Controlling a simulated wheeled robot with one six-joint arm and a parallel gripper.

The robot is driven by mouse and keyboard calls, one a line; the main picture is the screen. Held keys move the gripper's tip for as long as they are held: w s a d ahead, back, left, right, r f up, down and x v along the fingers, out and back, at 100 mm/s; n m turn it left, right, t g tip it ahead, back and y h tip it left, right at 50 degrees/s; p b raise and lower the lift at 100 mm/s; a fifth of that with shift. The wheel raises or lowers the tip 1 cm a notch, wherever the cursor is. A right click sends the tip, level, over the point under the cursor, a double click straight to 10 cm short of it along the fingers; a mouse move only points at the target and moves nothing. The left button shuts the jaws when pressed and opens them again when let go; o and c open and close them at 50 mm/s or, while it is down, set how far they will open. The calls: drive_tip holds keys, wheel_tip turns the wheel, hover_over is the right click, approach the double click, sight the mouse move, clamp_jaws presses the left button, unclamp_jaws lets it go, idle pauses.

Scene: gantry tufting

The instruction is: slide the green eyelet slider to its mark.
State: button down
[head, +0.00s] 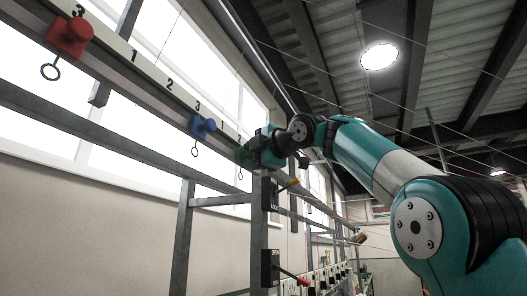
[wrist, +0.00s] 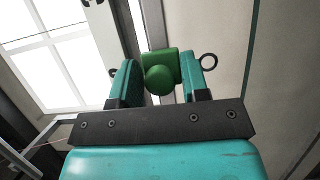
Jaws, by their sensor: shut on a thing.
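The green eyelet slider (wrist: 163,73) sits between the two fingers of my gripper (wrist: 160,78) in the wrist view. The gripper is shut on its knob, and its dark eyelet ring (wrist: 208,61) sticks out past the right finger. In the head view my gripper (head: 251,150) is at the rail (head: 150,84), and the green slider (head: 243,156) is mostly hidden by it, with its ring hanging below. The rail carries a white strip with black numbers (head: 169,84). I cannot tell which number the green slider is level with.
A blue slider (head: 201,126) is on the rail left of my gripper, and a red slider (head: 70,36) is farther left and nearer. Both have hanging rings. A grey frame post (head: 259,225) stands below my gripper. Thin threads cross the space overhead.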

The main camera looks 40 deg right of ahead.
drive_tip(key=c, duration=0.9)
unclamp_jaws()
drive_tip(key=s+p, duration=0.1)
drive_tip(key=s, duration=0.4)
drive_tip(key=s+d+p, duration=0.1)
drive_tip(key=s+p, duration=0.1)
drive_tip(key=s, duration=0.4)
drive_tip(key=s+d+p, duration=0.1)
drive_tip(key=s, duration=0.5)
drive_tip(key=shift+s, duration=0.15)
drive_tip(key=shift+f, duration=0.1)
